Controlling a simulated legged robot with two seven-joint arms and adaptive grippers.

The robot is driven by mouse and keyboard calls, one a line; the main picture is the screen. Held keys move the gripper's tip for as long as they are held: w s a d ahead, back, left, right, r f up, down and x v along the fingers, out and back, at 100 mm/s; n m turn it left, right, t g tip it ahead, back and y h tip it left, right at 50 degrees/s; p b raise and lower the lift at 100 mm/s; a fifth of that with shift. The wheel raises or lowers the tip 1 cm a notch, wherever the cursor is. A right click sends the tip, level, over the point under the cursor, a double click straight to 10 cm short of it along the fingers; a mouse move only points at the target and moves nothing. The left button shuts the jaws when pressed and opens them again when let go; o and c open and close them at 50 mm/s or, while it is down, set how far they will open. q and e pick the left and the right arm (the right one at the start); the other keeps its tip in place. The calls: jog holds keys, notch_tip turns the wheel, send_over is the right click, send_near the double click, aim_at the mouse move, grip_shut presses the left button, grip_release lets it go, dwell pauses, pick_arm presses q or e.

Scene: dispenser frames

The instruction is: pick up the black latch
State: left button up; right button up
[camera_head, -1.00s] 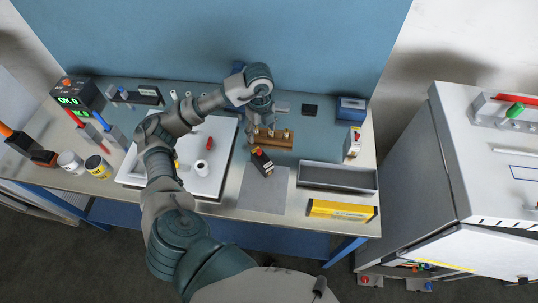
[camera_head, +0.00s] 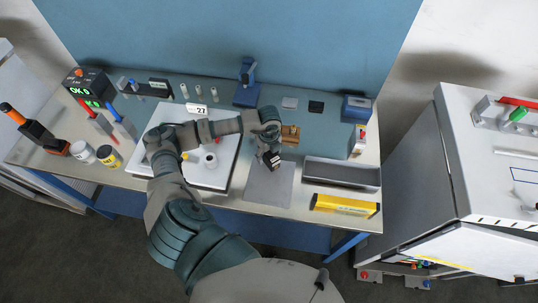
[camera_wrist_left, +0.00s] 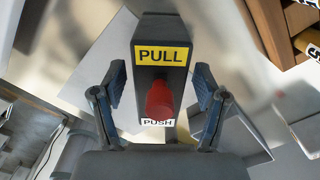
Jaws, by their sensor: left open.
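The black latch is a dark upright block with a yellow PULL label (camera_wrist_left: 162,56), a white PUSH label and a red knob (camera_wrist_left: 160,100) in the left wrist view. In the head view the latch (camera_head: 272,160) is small, near the back edge of a grey mat, partly covered by my gripper. My left gripper (camera_wrist_left: 160,84) is open, with one blue-padded finger on each side of the latch and visible gaps between. In the head view my left gripper (camera_head: 270,147) is right over the latch. My right gripper is not in view.
A brown wooden block (camera_head: 291,136) stands close behind the latch. A grey tray (camera_head: 342,172) and a yellow box (camera_head: 345,206) are to the right. A white panel (camera_head: 215,180) lies to the left under my arm. The grey mat (camera_head: 268,188) in front is clear.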

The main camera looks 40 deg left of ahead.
pick_arm(q)
jog(key=shift+a+f, duration=0.1)
jog(key=shift+f, duration=0.15)
grip_shut()
jog(key=shift+r, duration=0.1)
